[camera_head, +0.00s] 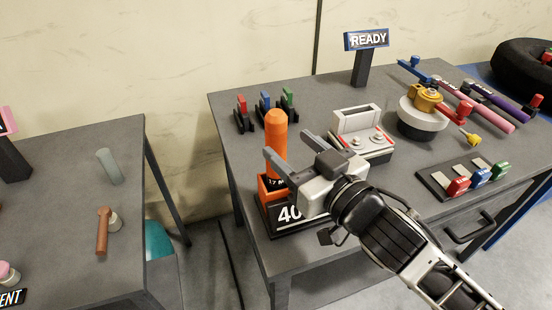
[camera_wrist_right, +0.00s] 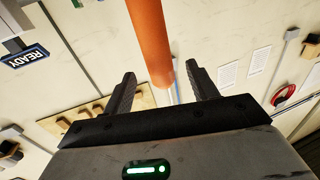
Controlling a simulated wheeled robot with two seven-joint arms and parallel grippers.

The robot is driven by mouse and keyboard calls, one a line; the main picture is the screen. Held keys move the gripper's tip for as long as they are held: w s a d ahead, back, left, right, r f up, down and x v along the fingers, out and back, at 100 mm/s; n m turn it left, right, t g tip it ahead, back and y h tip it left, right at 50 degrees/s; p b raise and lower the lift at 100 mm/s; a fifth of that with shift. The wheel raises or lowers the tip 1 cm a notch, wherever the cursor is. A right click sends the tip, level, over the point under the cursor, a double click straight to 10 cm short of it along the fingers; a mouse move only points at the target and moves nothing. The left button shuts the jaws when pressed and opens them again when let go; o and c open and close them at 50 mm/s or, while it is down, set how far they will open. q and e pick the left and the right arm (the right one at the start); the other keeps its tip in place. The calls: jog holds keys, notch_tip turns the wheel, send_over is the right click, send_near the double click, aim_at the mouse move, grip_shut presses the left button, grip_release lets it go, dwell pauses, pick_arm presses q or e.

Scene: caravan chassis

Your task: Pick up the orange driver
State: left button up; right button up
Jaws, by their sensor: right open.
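The orange driver (camera_head: 276,133) stands upright with a rounded top in a dark holder (camera_head: 270,222) at the table's front left corner. The holder carries labels with "17" and "40", partly hidden by my right gripper. My right gripper (camera_head: 288,146) is open, its two fingers pointing left at the driver's shaft. In the right wrist view the orange driver (camera_wrist_right: 153,40) comes down from the top edge, its end between the finger directions. I see no contact between fingers and driver. My left gripper is not in view.
The grey table (camera_head: 330,95) also holds a white device (camera_head: 358,140), a round fixture (camera_head: 422,118), a rack of coloured clips (camera_head: 470,178) and a "READY" sign (camera_head: 367,39). A second table (camera_head: 70,170) stands left, across a gap.

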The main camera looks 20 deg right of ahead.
aim_at(282, 141)
jog(key=x, duration=0.3)
jog(key=p+x, duration=0.1)
jog(key=x, duration=0.1)
jog(key=shift+f, duration=0.3)
jog(key=shift+w, duration=0.3)
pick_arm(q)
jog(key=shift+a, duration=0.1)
pick_arm(e)
jog(key=shift+c, duration=0.2)
jog(key=c, duration=1)
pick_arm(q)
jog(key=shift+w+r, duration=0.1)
pick_arm(e)
grip_shut()
